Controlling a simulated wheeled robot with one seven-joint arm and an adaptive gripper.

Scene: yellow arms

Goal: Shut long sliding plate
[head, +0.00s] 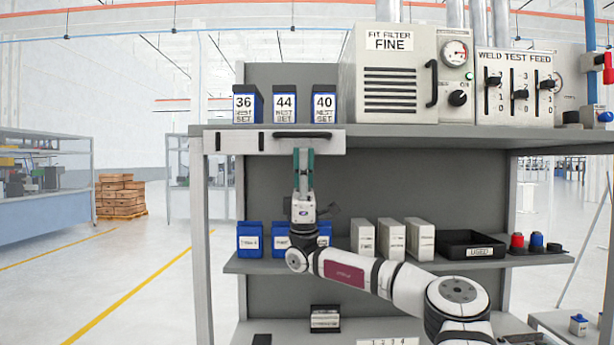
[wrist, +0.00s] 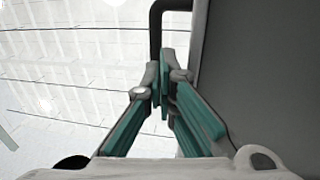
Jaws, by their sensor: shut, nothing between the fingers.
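The long sliding plate (head: 232,143) is a pale flat panel under the left end of the top shelf, with a dark bar handle (head: 303,135) along its upper right part. The handle also shows as a dark bent bar in the wrist view (wrist: 156,30). My gripper (head: 303,152) points upward at the plate's right part, its teal fingertips just below the handle. In the wrist view my gripper (wrist: 163,85) has its fingers together with nothing between them. The handle lies just beyond the tips; contact cannot be told.
The top shelf (head: 420,133) holds three numbered boxes (head: 283,105), a filter unit (head: 390,75) and a weld test panel (head: 515,88). The middle shelf (head: 350,267) below my gripper holds blue bins, white boxes and a black tray (head: 470,243). Open floor lies left.

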